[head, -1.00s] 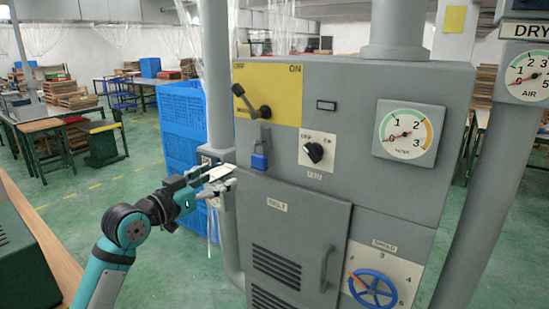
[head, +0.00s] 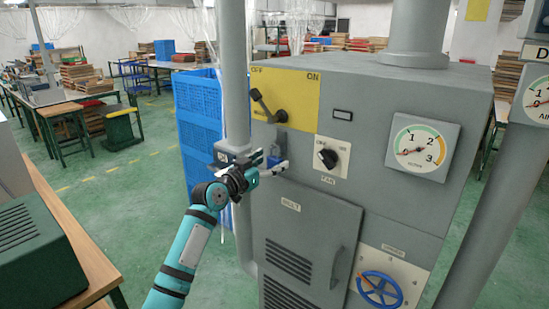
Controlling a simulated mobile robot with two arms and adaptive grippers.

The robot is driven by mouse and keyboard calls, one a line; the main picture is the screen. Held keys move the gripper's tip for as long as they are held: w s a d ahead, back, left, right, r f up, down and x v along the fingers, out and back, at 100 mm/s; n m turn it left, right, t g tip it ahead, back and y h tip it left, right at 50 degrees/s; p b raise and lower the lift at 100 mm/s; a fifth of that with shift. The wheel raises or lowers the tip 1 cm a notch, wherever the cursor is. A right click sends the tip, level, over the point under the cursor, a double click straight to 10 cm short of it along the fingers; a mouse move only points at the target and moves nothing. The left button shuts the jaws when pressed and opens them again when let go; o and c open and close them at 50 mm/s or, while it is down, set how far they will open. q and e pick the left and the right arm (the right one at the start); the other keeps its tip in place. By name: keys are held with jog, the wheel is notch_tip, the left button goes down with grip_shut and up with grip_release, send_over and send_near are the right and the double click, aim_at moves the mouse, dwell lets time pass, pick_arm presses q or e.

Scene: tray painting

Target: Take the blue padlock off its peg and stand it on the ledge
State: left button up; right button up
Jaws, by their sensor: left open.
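The blue padlock (head: 274,160) hangs on the front of the grey machine, below the black-handled lever. My left gripper (head: 272,165) is open at the padlock, with its fingertips close to either side of it. I cannot tell whether they touch it. The gripper hides part of the padlock, and the peg is too small to make out. A small grey bracket with a label (head: 224,155) sits by the pipe, left of the padlock; I cannot tell whether it is the ledge. My right gripper is out of view.
The lever (head: 266,108) on the yellow plate is just above the gripper, and a black knob (head: 328,157) is to its right. A vertical pipe (head: 233,80) and blue crates (head: 198,125) stand to the left. A wooden bench (head: 80,245) is at lower left.

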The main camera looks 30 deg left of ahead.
pick_arm(q)
jog(key=w, duration=0.2)
jog(key=shift+w+d, duration=0.2)
jog(key=shift+w, duration=0.1)
jog(key=shift+s+a, duration=0.1)
jog(key=shift+s, duration=0.05)
jog(key=shift+c, duration=1)
jog(key=c, duration=1)
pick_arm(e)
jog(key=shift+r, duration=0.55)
pick_arm(q)
jog(key=shift+r, duration=0.1)
jog(key=shift+r+b, duration=0.45)
jog(key=shift+r, duration=0.15)
jog(key=shift+s+a+r+b, duration=0.25)
jog(key=shift+s+b, duration=0.65)
jog(key=shift+s, duration=2.1)
jog(key=shift+s+a+r+b, duration=0.25)
jog(key=shift+s+b, duration=0.65)
jog(key=shift+s, duration=2.05)
jog(key=shift+s+a+r+b, duration=0.2)
jog(key=shift+s+b, duration=0.7)
jog(key=shift+s, duration=2.1)
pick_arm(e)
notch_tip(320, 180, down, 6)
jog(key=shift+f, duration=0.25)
